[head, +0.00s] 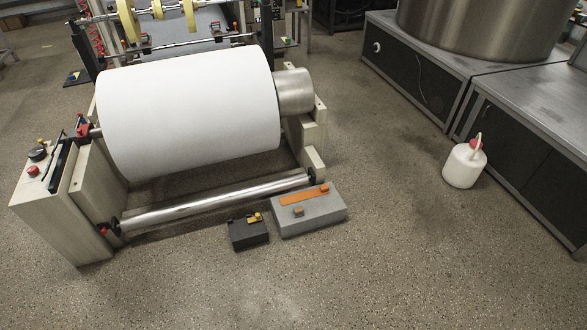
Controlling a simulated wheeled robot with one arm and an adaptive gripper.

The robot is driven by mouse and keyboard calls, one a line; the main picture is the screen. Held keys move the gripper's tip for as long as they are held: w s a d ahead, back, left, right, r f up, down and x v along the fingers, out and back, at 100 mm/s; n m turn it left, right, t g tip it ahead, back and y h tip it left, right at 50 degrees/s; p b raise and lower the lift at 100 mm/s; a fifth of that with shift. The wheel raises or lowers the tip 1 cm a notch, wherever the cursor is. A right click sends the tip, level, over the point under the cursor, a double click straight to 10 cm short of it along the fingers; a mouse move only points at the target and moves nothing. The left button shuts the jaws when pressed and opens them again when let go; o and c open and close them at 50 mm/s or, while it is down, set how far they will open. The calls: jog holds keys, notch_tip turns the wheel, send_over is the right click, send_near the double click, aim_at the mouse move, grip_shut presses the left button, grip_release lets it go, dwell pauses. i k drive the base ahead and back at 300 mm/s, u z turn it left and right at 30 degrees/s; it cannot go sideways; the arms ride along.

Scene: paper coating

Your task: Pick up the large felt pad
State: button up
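A low grey block (322,212) lies on the floor in front of the paper roll machine. On its top are a long flat orange strip (302,196) and a small brown piece (298,211) nearer the front. The orange strip is the larger of these two pieces; I cannot tell for sure whether either is felt. A smaller dark block (248,236) stands just left of the grey one, with a small yellow piece (255,217) on top. My gripper is not in view.
The large white paper roll (190,115) and its metal roller (210,202) stand behind the blocks. A control box (50,205) stands at left. A white jug (463,167) stands near dark cabinets (530,145) at right. The floor in front is clear.

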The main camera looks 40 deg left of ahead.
aim_at(298, 212)
jog(key=u, duration=1.05)
jog(key=i, duration=0.95)
jog(key=u, duration=1.3)
jog(key=i, duration=1.15)
jog(key=u, duration=0.25)
